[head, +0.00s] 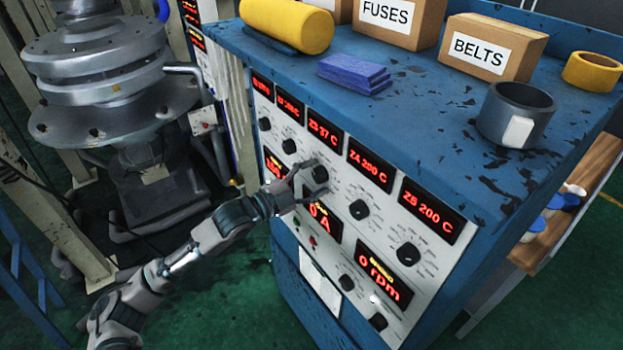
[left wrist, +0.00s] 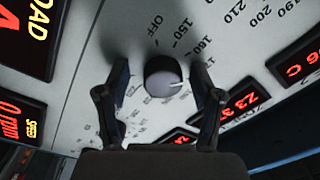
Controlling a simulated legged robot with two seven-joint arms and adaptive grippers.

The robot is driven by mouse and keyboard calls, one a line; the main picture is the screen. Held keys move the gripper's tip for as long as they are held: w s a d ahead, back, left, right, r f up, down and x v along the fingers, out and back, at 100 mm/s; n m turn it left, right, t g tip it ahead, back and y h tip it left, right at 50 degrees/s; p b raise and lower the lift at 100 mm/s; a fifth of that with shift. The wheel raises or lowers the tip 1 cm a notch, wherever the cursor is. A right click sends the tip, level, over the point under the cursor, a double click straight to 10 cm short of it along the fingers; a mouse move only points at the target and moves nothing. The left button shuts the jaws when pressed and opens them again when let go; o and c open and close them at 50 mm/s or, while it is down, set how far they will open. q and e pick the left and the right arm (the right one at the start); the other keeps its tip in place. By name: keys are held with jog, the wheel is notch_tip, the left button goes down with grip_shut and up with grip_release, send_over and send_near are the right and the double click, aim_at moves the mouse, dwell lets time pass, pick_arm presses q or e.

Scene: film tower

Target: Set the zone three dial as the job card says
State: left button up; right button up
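The zone three dial is a dark round knob (head: 320,174) on the white panel, below the red display (head: 325,130) that seems to read Z3 37 C. My left gripper (head: 306,184) is at this knob. In the left wrist view the knob (left wrist: 163,76) stands between the two spread fingers of the left gripper (left wrist: 162,95), with a gap on each side. A pale mark shows on the knob's lower right side. Printed scale marks around it include OFF and 150. A white sheet (head: 318,282) hangs low on the panel; its text is too small to read. My right gripper is out of view.
Similar knobs sit close by, such as the zone four dial (head: 359,209) and zone five dial (head: 408,254). On the blue cabinet top (head: 430,110) stand a grey mug (head: 508,104), blue pads (head: 354,74), a yellow roll (head: 287,24) and a BELTS box (head: 492,50).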

pick_arm(q)
jog(key=shift+d+r, duration=0.1)
jog(key=shift+s, duration=0.3)
jog(key=v, duration=1.1)
jog(key=shift+a, duration=0.45)
jog(key=shift+w+d, duration=0.1)
